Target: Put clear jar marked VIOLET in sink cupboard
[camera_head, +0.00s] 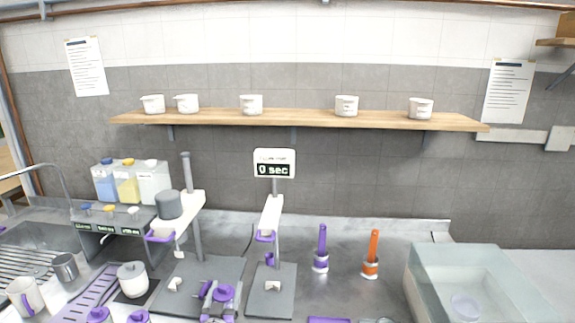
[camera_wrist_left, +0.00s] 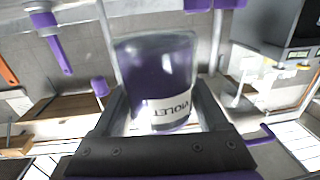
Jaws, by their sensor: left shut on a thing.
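The clear jar marked VIOLET (camera_wrist_left: 155,70) fills the middle of the left wrist view. It has dark violet contents and a white label that reads upside down. My left gripper (camera_wrist_left: 163,97) is shut on it, with one dark finger on each side. In the head view my left gripper (camera_head: 217,298) is low in the middle, above the grey machine base, with purple showing at it. The jar's label cannot be made out there. My right gripper is not in view. I cannot make out the sink cupboard in either view.
A machine with a "0 sec" display (camera_head: 274,163) stands mid-counter. Purple (camera_head: 321,250) and orange (camera_head: 371,255) handled tools stand right of it. A wooden shelf (camera_head: 300,118) holds several white cups.

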